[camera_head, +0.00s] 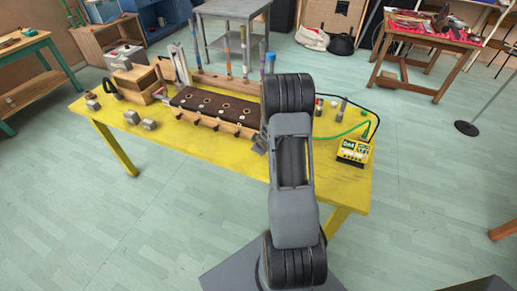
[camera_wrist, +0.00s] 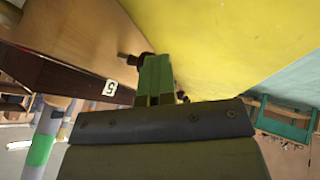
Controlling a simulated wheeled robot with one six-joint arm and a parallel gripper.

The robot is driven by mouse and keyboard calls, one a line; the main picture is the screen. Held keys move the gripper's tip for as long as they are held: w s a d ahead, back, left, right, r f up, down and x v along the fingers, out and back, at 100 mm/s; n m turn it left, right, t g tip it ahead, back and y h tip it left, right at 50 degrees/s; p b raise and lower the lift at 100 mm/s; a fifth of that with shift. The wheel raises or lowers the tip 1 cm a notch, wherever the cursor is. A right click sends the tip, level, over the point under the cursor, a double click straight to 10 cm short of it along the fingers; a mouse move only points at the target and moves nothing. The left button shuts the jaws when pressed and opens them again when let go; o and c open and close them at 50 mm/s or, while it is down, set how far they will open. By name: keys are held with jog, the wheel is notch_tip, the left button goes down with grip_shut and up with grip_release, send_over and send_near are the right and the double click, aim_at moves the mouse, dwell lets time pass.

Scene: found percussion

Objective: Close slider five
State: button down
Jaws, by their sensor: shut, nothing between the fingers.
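The wooden slider box (camera_head: 216,112) stands on the yellow table, with a dark, holed top and a row of small knobs along its front. In the wrist view its brown side bears a white label "5" (camera_wrist: 110,87). A dark round slider knob (camera_wrist: 132,60) sticks out of the box side close to that label. My gripper (camera_wrist: 157,62) is shut and empty, its fingertips right beside this knob; I cannot tell whether they touch it. In the head view my gripper (camera_head: 260,144) is at the box's right front end, mostly hidden by my arm.
The yellow table (camera_head: 200,155) is clear in front of the box. Small metal blocks (camera_head: 149,124) lie at its left. A yellow device (camera_head: 353,150) with a green cable stands at the right. Upright coloured tubes (camera_head: 244,50) rise behind the box.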

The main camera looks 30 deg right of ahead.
jog(key=shift+w, duration=0.2)
jog(key=shift+s+a+f+b, duration=0.1)
jog(key=shift+s+a+b, duration=0.05)
jog(key=shift+b, duration=0.35)
jog(key=shift+s+a+f+b, duration=0.2)
jog(key=shift+s+a+b, duration=0.6)
jog(key=shift+a+b, duration=0.3)
jog(key=shift+a+v, duration=0.25)
jog(key=shift+v, duration=0.8)
jog(key=s+r+m+g+h+p, duration=0.1)
jog(key=s+r+m+g+p, duration=0.1)
jog(key=s+r+m, duration=0.3)
jog(key=s+r+g+p, duration=0.2)
jog(key=s+r+g, duration=0.1)
jog(key=s, duration=0.4)
jog(key=s+a+r+t+y, duration=0.1)
jog(key=s+a+r, duration=0.2)
jog(key=a+r, duration=0.5)
jog(key=s+a+r+y, duration=0.2)
jog(key=a+r, duration=0.6)
jog(key=a, duration=0.4)
jog(key=shift+s+r+m+t, duration=0.15)
jog(key=shift+s+m+t, duration=0.25)
jog(key=shift+s, duration=0.35)
